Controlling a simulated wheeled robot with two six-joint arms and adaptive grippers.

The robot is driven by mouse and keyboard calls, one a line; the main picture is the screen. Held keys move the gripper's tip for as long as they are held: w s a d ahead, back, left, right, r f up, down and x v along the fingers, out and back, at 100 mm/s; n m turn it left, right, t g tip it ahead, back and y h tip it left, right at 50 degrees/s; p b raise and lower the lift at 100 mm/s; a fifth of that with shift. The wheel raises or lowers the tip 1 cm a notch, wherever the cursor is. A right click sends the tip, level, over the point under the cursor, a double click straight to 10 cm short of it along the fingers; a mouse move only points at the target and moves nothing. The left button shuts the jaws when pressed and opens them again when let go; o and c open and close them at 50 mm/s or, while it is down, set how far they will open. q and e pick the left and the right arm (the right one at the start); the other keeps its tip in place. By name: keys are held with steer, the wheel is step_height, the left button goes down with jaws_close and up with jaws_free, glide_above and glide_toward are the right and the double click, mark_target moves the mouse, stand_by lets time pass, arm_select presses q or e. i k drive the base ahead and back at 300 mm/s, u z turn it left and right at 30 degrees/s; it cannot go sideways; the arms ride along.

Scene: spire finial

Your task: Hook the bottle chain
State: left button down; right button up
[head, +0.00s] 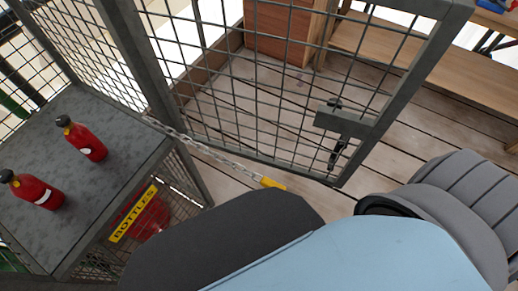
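A grey metal chain (205,148) runs from the corner post of the cage, beside the shelf top, down to the right. It ends in a yellow piece (272,183) close to the edge of a dark rounded arm part of mine. The chain looks stretched out at a slant, not hanging straight down. What holds its yellow end, if anything, is hidden. Two red bottles with black caps stand on the grey shelf top, one farther back (88,142) and one nearer (37,191). Neither my left nor my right gripper shows; my arm parts cover the bottom of the view.
A mesh door (385,103) with a latch (345,121) stands over the plank floor (250,80). A yellow "BOTTLES" sign (133,214) is on the cage front, with something red (152,220) behind the mesh. A wooden bench (440,62) stands at the upper right.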

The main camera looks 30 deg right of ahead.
mark_target(265, 182)
steer(key=u, duration=1.35)
steer(key=k, duration=0.85)
steer(key=z, duration=1.9)
